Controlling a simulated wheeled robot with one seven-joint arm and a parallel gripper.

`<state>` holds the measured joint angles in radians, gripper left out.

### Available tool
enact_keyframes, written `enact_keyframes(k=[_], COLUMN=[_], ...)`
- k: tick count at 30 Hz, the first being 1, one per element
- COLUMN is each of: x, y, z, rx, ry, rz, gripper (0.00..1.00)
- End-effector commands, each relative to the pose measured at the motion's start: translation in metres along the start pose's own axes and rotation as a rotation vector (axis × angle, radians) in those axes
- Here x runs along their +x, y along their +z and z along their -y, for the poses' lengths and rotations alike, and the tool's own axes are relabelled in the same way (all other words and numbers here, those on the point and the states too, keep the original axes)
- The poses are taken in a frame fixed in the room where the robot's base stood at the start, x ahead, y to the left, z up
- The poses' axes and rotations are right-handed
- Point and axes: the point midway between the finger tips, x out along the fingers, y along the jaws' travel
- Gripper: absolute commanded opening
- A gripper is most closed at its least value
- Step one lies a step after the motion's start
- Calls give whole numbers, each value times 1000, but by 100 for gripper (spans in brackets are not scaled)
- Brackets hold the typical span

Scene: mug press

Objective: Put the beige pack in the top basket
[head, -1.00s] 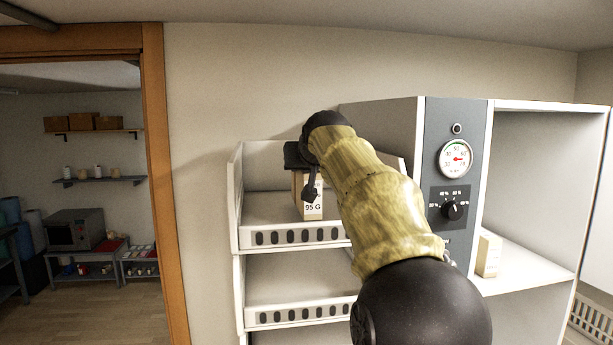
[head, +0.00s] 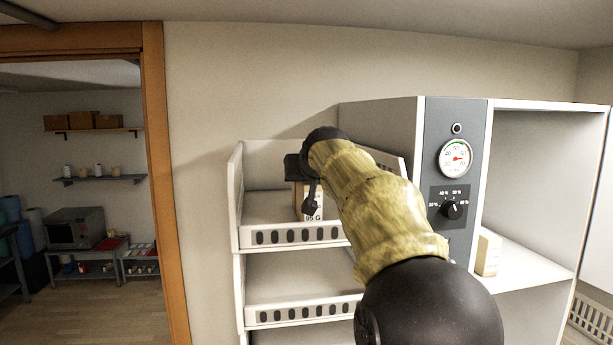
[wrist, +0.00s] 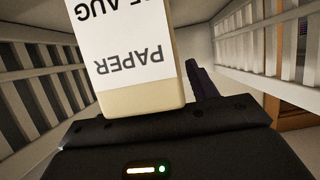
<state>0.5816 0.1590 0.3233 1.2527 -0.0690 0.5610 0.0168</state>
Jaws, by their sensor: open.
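The beige pack (head: 314,213) with a white printed label is inside the top basket (head: 262,237), upright, its base hidden behind the basket's front wall. My gripper (head: 309,203) is over the basket with its jaws down beside the pack. A dark finger covers part of the label in the head view. In the wrist view the pack (wrist: 145,102) fills the upper middle, its label reading PAPER upside down, with a dark finger (wrist: 203,82) just to its right. The jaws are open. Whether a finger still touches the pack cannot be told.
A second basket (head: 300,313) lies below. Right of the baskets stands a white cabinet with a dial (head: 456,158) and a knob (head: 452,210). Another pale pack (head: 488,252) stands on its open shelf (head: 525,270). The basket's slatted side walls (wrist: 272,45) are close around my gripper.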

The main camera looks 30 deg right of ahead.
Motion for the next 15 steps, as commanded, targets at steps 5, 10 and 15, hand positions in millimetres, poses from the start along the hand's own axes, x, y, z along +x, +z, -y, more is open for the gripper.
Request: enact_keyframes(k=[5,10,15], x=[-4,-26,-59], y=[-1,1,2], z=[0,0,0], rx=[0,0,0], ry=[1,2,2], rz=[-1,-4,-5], gripper=[58,58,58])
